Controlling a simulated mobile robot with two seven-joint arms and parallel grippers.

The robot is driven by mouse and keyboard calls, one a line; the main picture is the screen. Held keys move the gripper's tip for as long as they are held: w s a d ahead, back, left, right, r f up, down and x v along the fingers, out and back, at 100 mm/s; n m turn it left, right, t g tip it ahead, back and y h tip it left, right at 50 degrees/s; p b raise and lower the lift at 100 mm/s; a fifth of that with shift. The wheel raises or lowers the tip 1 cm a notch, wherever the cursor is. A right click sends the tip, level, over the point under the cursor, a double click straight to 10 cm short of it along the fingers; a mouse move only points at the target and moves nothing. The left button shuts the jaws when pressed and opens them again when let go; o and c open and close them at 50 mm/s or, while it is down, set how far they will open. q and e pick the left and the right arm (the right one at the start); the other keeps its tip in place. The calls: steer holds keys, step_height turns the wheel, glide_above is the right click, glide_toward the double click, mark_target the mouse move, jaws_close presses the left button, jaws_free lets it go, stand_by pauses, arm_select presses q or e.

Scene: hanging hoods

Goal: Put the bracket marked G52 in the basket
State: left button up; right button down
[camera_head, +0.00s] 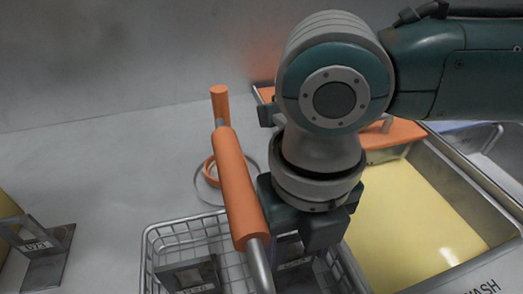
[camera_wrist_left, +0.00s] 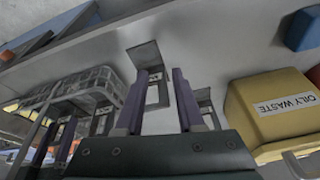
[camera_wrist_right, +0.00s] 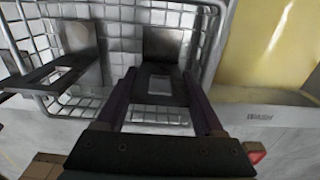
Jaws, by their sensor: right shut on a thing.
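My right gripper (camera_head: 303,235) is shut on a dark metal bracket (camera_head: 292,268) over the wire basket (camera_head: 150,237). In the right wrist view the fingers (camera_wrist_right: 160,80) flank this bracket (camera_wrist_right: 162,45), inside the basket's outline (camera_wrist_right: 208,50); whether it touches the bottom is unclear. Its label is too small to read. A second bracket (camera_head: 190,275) is at the basket's left part. Another labelled bracket (camera_head: 40,250) stands on the counter at left, its mark unclear. My left gripper (camera_wrist_left: 157,85) shows only in its wrist view, fingers apart, with a bracket (camera_wrist_left: 145,55) beyond them.
An orange-gripped bar (camera_head: 238,185) crosses above the basket. A yellow-lined sink or bin (camera_head: 410,220) is at right, with an orange board (camera_head: 400,132) behind. A yellow OILY WASTE bin (camera_wrist_left: 275,105) stands right in the left wrist view. The counter (camera_head: 100,170) behind the basket is mostly clear.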

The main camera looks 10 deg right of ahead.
steer(key=shift+c, duration=1.4)
jaws_free()
step_height(320, 180, up, 12)
steer(key=p, duration=1.3)
steer(key=shift+r, duration=0.15)
